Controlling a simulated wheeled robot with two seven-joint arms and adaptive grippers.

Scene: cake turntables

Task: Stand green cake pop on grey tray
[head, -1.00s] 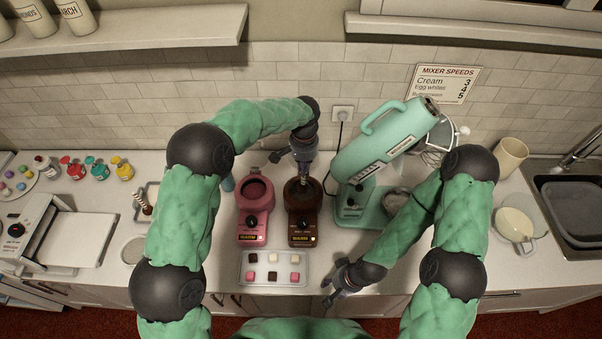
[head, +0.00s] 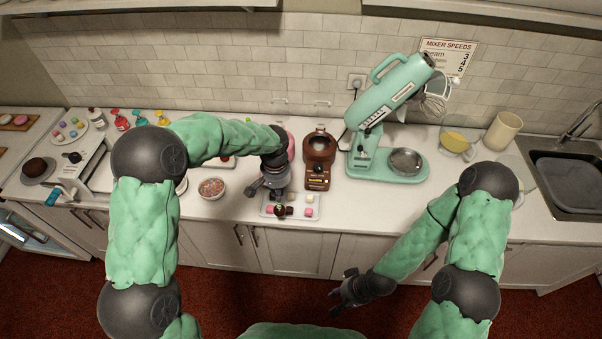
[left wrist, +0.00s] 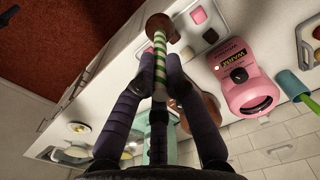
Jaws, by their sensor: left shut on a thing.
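My left gripper (head: 264,189) is shut on the stick of the green cake pop, just over the left part of the grey tray (head: 318,199). In the left wrist view, the green cake pop (left wrist: 160,27) has a green-and-white striped stick between my fingertips and a brown, coated-looking head beyond them. In the head view its dark head shows low over the tray; I cannot tell if it touches. Pink, brown and white cubes lie on the tray. My right gripper (head: 345,291) is empty, fingers apart, in front of the counter.
A brown melting pot (head: 319,160) stands behind the tray. The pink pot (left wrist: 250,90) is mostly hidden by my left arm in the head view. A green mixer (head: 375,150) stands right of them. A bowl of sprinkles (head: 211,188) is left of the tray. Counter right of the tray is clear.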

